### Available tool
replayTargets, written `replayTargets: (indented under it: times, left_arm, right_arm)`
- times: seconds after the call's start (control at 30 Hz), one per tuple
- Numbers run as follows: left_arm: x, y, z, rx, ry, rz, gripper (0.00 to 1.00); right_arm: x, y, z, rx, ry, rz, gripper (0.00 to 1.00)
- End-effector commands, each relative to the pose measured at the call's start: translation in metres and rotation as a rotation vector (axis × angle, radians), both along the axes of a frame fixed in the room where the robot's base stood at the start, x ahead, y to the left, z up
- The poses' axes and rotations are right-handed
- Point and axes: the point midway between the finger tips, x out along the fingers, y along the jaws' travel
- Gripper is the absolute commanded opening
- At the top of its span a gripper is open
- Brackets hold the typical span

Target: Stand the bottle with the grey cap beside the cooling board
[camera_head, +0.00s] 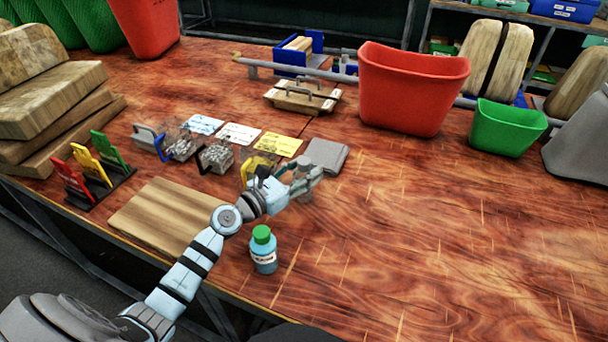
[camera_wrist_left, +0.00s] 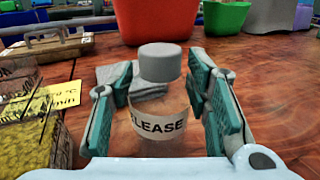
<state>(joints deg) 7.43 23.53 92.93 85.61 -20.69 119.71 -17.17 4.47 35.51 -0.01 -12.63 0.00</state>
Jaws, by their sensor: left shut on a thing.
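The bottle with the grey cap (camera_wrist_left: 161,62) stands upright between the fingers of my left gripper (camera_wrist_left: 160,105) in the left wrist view. Its body is clear and its label reads "LEASE", the rest hidden. In the head view my left gripper (camera_head: 305,180) is shut on it, and the grey cap (camera_head: 303,164) shows between the fingers. I cannot tell whether the bottle's base touches the table. A flat wooden board (camera_head: 160,217), likely the cooling board, lies at the front left, left of the gripper. My right gripper is not in view.
A green-capped blue bottle (camera_head: 264,252) stands right of the board, near my left arm. A folded grey cloth (camera_head: 326,154) and a yellow card (camera_head: 279,144) lie behind the gripper. Coloured clips (camera_head: 90,170) stand left of the board. The table's right front is clear.

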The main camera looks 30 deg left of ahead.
Motion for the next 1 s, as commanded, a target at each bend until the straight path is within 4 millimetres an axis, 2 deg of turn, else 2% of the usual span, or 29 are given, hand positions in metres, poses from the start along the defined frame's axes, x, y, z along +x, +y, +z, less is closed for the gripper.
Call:
replayTargets:
  times: [0.13,0.17,0.27,0.67,0.77,0.9,1.0]
  left_arm:
    - [0.000,0.000,-0.003,0.000,0.000,0.000,0.17]
    - [0.000,0.000,-0.002,0.000,0.000,0.000,0.47]
    - [0.000,0.000,-0.002,0.000,0.000,0.000,0.63]
    - [-0.002,0.001,0.002,0.002,0.000,0.000,0.64]
    - [-0.016,0.006,0.001,0.004,0.003,0.000,0.64]
    - [-0.051,0.017,-0.001,0.006,0.005,-0.003,0.64]
    - [-0.079,0.027,-0.006,0.010,0.005,-0.004,0.64]
  right_arm:
    - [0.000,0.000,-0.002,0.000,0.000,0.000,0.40]
    - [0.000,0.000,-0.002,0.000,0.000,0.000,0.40]
    - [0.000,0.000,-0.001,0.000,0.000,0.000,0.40]
    - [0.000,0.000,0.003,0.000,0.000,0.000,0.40]
    - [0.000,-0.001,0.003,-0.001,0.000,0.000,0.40]
    - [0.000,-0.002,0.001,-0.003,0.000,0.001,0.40]
    - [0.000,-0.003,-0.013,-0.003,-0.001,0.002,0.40]
